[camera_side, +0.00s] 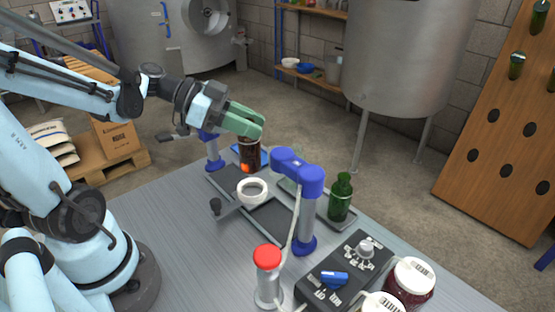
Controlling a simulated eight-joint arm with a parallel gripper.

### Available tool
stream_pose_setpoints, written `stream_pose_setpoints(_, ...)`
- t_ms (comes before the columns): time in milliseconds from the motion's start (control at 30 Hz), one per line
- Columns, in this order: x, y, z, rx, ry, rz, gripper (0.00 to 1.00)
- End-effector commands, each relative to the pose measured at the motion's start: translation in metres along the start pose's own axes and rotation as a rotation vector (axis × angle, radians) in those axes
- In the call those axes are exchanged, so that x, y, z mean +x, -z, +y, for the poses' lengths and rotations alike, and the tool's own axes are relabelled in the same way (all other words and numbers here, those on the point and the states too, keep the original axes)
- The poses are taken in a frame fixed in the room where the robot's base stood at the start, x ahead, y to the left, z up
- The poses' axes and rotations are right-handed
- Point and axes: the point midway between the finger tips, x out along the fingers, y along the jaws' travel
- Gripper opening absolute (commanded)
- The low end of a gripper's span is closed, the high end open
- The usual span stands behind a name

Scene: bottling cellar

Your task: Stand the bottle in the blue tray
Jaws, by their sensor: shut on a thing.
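My gripper (257,127), with green fingers, is shut on a dark brown bottle (250,153), which hangs upright below the fingertips. The fingers hide the top of the bottle. An orange spot shows low on its side. The blue tray (264,158) is behind the bottle and mostly hidden by it. I cannot tell whether the bottle's base touches the tray or is above it.
A green bottle (341,198) stands on a grey tray to the right. A blue-topped post (302,174), a white ring (252,190), a red-capped cylinder (268,275), a black control box (343,272) and a lidded jar (412,280) crowd the table. The front left tabletop is clear.

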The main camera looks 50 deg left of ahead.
Motion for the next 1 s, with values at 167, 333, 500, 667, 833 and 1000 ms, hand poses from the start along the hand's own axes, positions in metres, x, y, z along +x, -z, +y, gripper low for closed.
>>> stream_pose_setpoints(167,-0.006,0.012,0.000,0.000,0.000,0.001,0.00)
stream_pose_setpoints(333,-0.009,0.019,0.000,0.000,0.000,0.001,0.00)
stream_pose_setpoints(500,-0.015,0.031,0.000,0.000,0.000,0.001,0.00)
stream_pose_setpoints(667,-0.023,0.049,0.000,0.000,0.000,0.001,0.00)
stream_pose_setpoints(833,-0.032,0.066,0.000,0.000,0.000,0.001,0.00)
stream_pose_setpoints(1000,-0.035,0.073,-0.016,0.013,-0.027,-0.002,0.00)
